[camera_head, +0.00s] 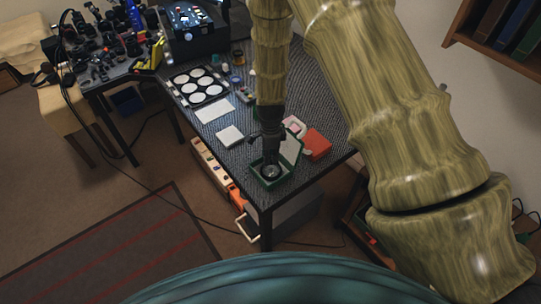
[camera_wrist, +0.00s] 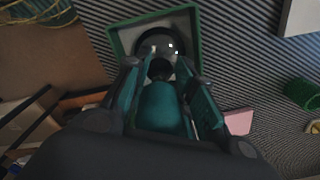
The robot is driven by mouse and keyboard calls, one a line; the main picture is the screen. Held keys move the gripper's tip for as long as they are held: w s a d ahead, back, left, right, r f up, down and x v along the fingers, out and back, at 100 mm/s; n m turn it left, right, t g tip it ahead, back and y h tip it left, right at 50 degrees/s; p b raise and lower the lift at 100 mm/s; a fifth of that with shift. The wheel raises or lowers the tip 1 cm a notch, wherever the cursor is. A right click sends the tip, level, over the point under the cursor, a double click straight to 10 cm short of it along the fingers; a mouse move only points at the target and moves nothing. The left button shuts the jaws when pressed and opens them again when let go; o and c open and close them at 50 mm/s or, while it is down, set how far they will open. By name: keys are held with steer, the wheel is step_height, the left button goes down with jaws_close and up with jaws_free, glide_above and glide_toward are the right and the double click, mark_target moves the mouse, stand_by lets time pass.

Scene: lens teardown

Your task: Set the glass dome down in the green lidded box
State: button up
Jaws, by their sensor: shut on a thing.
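The green lidded box (camera_head: 269,186) stands near the front corner of the dark table, with its lid (camera_head: 291,149) open on the far right side. In the wrist view the box's green rim (camera_wrist: 151,16) frames a pale inside. The glass dome (camera_wrist: 159,44), dark and glossy with small highlights, is between my fingertips and within the box outline; it also shows in the head view (camera_head: 271,171). My gripper (camera_head: 269,160) points down over the box and is shut on the dome. I cannot tell whether the dome touches the box floor.
A red-orange box (camera_head: 317,145) lies close behind the open lid. A white square pad (camera_head: 230,136) and a tray of white discs (camera_head: 199,83) lie farther left. The table's front edge runs close to the green box.

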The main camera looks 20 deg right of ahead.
mark_target(271, 155)
steer(key=shift+r+p, duration=1.7)
steer(key=shift+r, duration=1.05)
steer(key=shift+s+f+n+b, duration=0.3)
steer(key=shift+n+b, duration=0.1)
steer(key=shift+n, duration=0.2)
steer(key=shift+s+f+n+b, duration=0.15)
steer(key=shift+f+n+b, duration=0.2)
steer(key=shift+n, duration=0.25)
steer(key=s+f+n+b, duration=0.1)
steer(key=s+n+b, duration=0.1)
steer(key=n, duration=0.4)
steer(key=s+a+f+n+b, duration=0.1)
steer(key=s+f+n+b, duration=0.1)
steer(key=n, duration=0.3)
steer(key=s+f+n+b, duration=0.1)
steer(key=s+n+b, duration=0.1)
steer(key=n, duration=0.4)
steer(key=shift+a+f+n+b, duration=0.15)
steer(key=shift+f+n+b, duration=0.2)
steer(key=shift+b, duration=0.55)
